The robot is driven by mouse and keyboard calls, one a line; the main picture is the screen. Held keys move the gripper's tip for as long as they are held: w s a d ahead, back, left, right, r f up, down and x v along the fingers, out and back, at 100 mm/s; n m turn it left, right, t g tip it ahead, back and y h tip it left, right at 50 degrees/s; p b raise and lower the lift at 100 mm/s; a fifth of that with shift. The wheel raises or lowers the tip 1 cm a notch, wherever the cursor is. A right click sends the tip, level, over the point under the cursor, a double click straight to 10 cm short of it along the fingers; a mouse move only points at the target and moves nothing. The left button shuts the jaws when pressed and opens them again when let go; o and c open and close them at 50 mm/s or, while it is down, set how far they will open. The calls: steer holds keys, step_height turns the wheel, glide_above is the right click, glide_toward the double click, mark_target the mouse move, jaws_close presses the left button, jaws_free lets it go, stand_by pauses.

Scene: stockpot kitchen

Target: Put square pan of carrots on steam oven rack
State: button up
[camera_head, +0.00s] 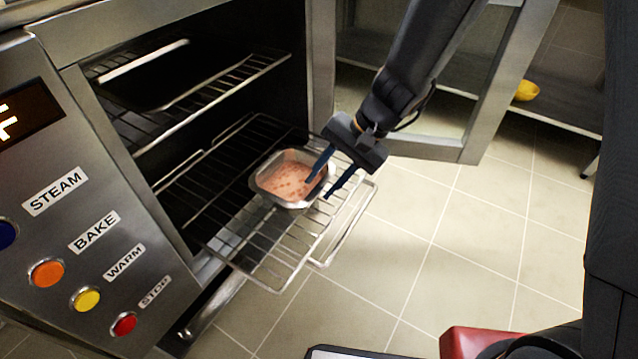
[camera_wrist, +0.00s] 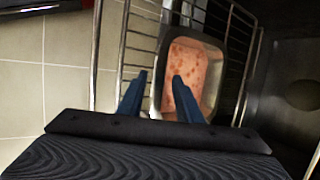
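The square metal pan of carrots (camera_head: 263,187) rests on the pulled-out middle rack (camera_head: 262,262) of the steam oven. Orange-pink carrot pieces fill it. My gripper (camera_head: 318,189) is open at the pan's right side, with one finger over the contents and the other outside the rim. In the wrist view the gripper (camera_wrist: 159,75) has its fingers apart on either side of the pan's near rim. The pan (camera_wrist: 210,48) also shows there, with part of its near side hidden by the fingers. I cannot tell whether a finger touches it.
The oven's upper rack (camera_head: 222,88) holds a dark tray. The control panel (camera_head: 75,225) with coloured buttons is at the left. The open oven door (camera_head: 480,80) stands behind my arm. A yellow bowl (camera_head: 526,90) is on a low shelf.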

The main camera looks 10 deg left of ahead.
steer(key=p+v, duration=0.3)
steer(key=v, duration=0.7)
steer(key=s+d+r+n+h, duration=0.1)
steer(key=s+r+n+h, duration=0.1)
steer(key=s+n, duration=0.3)
steer(key=s+d+r+n+t+h, duration=0.1)
steer(key=s+n, duration=0.4)
steer(key=s, duration=0.8)
steer(key=shift+d+r+h, duration=0.4)
steer(key=shift+r+h, duration=0.35)
steer(key=shift+h, duration=0.35)
steer(key=shift+s, duration=0.1)
steer(key=d+r+m+p, duration=0.3)
steer(key=d+r+p, duration=0.6)
steer(key=r+p, duration=0.3)
steer(key=d+r+m+p, duration=0.3)
steer(key=d+r+p, duration=0.7)
steer(key=r+p, duration=0.2)
steer(key=p, duration=0.2)
steer(key=shift+s+r+h+p, duration=0.15)
steer(key=shift+s+h+p, duration=0.15)
steer(key=shift+c, duration=0.3)
